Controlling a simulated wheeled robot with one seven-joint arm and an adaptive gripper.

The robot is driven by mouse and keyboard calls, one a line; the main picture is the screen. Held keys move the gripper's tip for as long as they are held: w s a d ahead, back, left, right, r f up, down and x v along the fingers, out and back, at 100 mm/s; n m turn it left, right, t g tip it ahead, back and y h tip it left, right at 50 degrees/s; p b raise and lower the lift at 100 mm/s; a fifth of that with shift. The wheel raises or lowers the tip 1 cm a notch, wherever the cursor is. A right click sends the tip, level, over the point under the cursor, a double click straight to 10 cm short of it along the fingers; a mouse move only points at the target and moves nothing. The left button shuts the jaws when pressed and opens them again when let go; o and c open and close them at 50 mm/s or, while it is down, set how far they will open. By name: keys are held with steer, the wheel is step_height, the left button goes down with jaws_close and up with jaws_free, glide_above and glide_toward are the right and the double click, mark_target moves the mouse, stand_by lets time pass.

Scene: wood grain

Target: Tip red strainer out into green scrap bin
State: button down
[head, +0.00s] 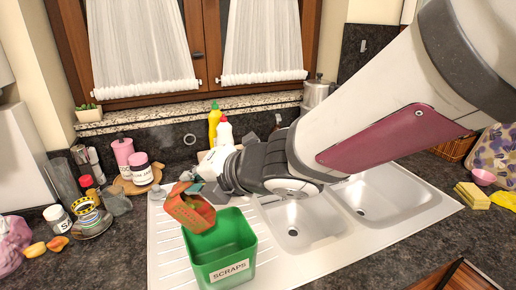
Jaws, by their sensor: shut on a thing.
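The red strainer (190,210) is held tilted over the back left part of the green scrap bin (229,252). Something orange and green shows inside it, too small to make out. The bin stands upright on the ribbed drainboard and bears a white label reading "SCRAPS". My gripper (196,187) is shut on the strainer at its upper edge, coming in from the right; its fingertips are partly hidden. The far inside of the bin is partly covered by the strainer, and its floor does not show.
A double steel sink (310,222) lies right of the bin. Pink jars (139,168), a salt jar (57,217) and cut fruit (36,249) stand on the left counter. Yellow and white bottles (224,133) stand behind my gripper. Yellow sponges (472,196) lie at right.

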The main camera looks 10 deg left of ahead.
steer(key=shift+w+d+f+m+y+b, duration=0.1)
steer(key=shift+w+d+m+y+b, duration=0.1)
steer(key=shift+d+y+b, duration=0.3)
steer(key=shift+w+d+f+m+y+b, duration=0.1)
steer(key=shift+d+m+y+b, duration=0.15)
steer(key=shift+d+b, duration=0.3)
steer(key=shift+a, duration=0.1)
steer(key=d+y+b, duration=0.1)
steer(key=d+m+y+b, duration=0.1)
steer(key=b, duration=0.1)
steer(key=shift+w+d+b, duration=0.1)
steer(key=shift+w+b, duration=0.15)
steer(key=shift+b, duration=0.05)
